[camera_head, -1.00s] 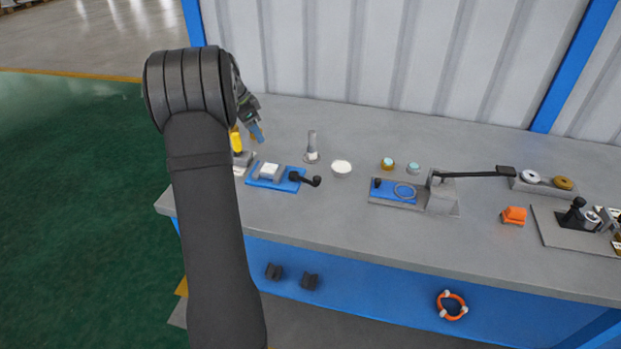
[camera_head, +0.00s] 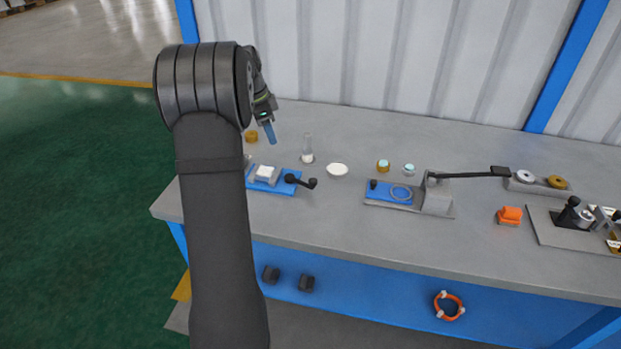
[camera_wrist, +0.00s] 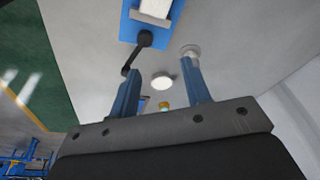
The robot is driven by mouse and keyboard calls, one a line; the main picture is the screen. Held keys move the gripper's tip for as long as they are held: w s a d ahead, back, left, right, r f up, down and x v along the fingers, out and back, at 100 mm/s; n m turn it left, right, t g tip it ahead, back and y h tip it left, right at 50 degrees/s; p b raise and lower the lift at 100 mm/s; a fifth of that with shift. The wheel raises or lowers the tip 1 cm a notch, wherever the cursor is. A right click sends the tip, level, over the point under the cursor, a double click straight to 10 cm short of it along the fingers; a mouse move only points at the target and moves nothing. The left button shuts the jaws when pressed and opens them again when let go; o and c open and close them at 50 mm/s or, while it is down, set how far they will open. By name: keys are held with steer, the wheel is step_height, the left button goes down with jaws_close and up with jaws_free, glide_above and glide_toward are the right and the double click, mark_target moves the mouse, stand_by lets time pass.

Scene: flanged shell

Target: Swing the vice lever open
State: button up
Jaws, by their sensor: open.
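The vice has a blue base with a pale block on top (camera_head: 265,175), near the left end of the bench. Its black lever (camera_head: 300,181) sticks out to the right of the base and ends in a knob. In the wrist view the vice's blue base (camera_wrist: 128,27) is at the top, with the black lever (camera_wrist: 136,54) reaching down towards the left finger. My gripper (camera_head: 270,138) is above and behind the vice, apart from it in the head view. In the wrist view my gripper's two blue fingers (camera_wrist: 163,92) are spread, with nothing held between them.
A clear upright cylinder (camera_head: 308,150) and a white round dish (camera_head: 337,170) stand right of the vice. Further right are a blue fixture with a ring (camera_head: 388,193), a long-handled lever (camera_head: 470,175) and an orange block (camera_head: 509,215).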

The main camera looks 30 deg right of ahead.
mark_target(313, 180)
steer(key=s+d+r+m+y, duration=0.1)
steer(key=s+d+r+m, duration=0.25)
steer(key=s, duration=0.25)
steer(key=s+d+r+m+y, duration=0.1)
steer(key=s+d+r+m, duration=0.1)
steer(key=s+d, duration=0.25)
steer(key=f, duration=1.1)
steer(key=s+f, duration=0.1)
steer(key=f, duration=0.5)
steer(key=shift+a+f, duration=0.25)
steer(key=shift+a, duration=0.05)
jaws_close()
